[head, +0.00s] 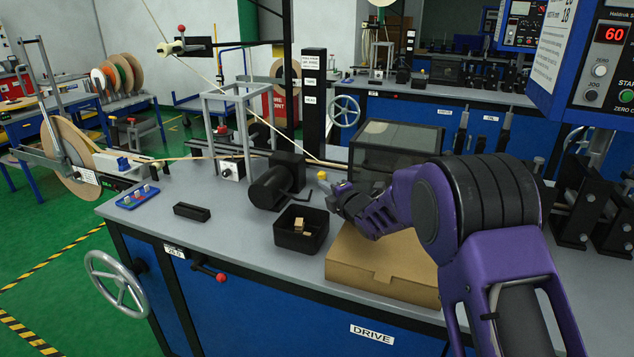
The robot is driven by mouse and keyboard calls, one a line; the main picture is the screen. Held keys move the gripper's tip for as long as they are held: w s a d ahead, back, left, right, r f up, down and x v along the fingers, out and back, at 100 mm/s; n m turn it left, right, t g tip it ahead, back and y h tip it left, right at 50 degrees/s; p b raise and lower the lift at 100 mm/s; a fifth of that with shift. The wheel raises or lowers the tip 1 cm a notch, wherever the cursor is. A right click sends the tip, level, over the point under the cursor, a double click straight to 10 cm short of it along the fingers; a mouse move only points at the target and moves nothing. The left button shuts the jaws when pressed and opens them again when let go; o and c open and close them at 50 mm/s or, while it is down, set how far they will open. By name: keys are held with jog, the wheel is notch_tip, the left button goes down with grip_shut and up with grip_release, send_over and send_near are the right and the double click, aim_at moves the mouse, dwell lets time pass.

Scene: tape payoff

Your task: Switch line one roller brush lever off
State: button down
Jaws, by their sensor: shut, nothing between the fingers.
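My gripper (338,188) is at the end of my purple arm, over the bench top near the middle of the picture. Its fingers are small here and appear shut with nothing held. A small yellow knob (322,175) shows just left of the fingertips. I cannot tell whether it touches them, or whether it is the roller brush lever. A black cylindrical unit (274,187) with a dark bent bar stands left of the gripper. A lever with a red ball (221,277) sticks out of the bench front at lower left. No label reading roller brush is legible.
A cardboard box (385,265) lies below my forearm. A black bin (301,232) with small tan blocks stands beside it. A dark clear-sided cover (398,146) stands behind my gripper. A blue control box (590,60) hangs at upper right.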

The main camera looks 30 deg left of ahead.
jog(key=shift+x, duration=2.65)
